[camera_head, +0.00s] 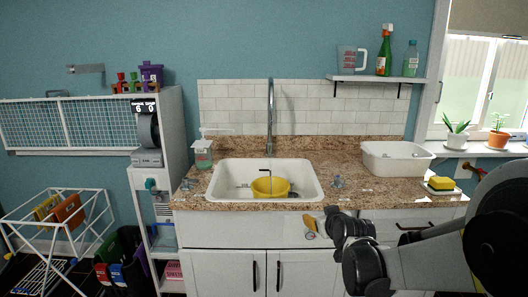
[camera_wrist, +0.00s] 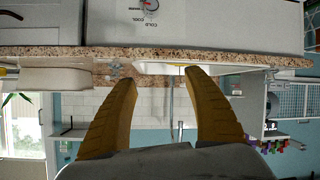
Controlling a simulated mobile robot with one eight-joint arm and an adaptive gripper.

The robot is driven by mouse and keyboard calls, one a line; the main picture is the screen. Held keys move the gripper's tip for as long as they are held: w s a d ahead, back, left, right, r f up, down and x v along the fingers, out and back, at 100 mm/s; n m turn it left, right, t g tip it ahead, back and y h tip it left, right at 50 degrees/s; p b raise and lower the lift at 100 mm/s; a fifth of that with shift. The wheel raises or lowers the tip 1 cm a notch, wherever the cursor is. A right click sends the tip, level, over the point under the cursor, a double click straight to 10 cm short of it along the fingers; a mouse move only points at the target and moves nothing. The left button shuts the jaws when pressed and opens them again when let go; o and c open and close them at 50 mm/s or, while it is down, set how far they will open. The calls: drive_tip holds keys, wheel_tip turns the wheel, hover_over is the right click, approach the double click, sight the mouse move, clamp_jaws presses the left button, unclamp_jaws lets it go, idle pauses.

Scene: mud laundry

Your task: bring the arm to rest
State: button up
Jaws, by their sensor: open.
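My arm (camera_head: 440,255) reaches in from the right in the head view, in front of the counter's lower cabinets. My gripper (camera_head: 312,228) is at its far end, before the sink front, small and partly hidden by the wrist. In the wrist view, which is upside down, my gripper (camera_wrist: 160,76) shows two yellow-brown fingers spread wide apart. Nothing is held between them. The counter edge and sink lie beyond the fingers, apart from them.
A white sink (camera_head: 220,192) holds a yellow bowl (camera_head: 270,187). The granite counter (camera_head: 365,192) carries a white tub (camera_head: 396,160), a yellow sponge (camera_head: 441,183) and a soap bottle (camera_head: 203,154). A drying rack (camera_head: 60,235) stands at left.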

drive_tip(key=s+d+m+g, duration=0.1)
drive_tip(key=s+m+g, duration=0.2)
drive_tip(key=s, duration=3.3)
drive_tip(key=g, duration=0.2)
drive_tip(key=shift+s+d+g+h, duration=0.15)
drive_tip(key=shift+d+g+h, duration=0.05)
drive_tip(key=shift+g+h, duration=0.2)
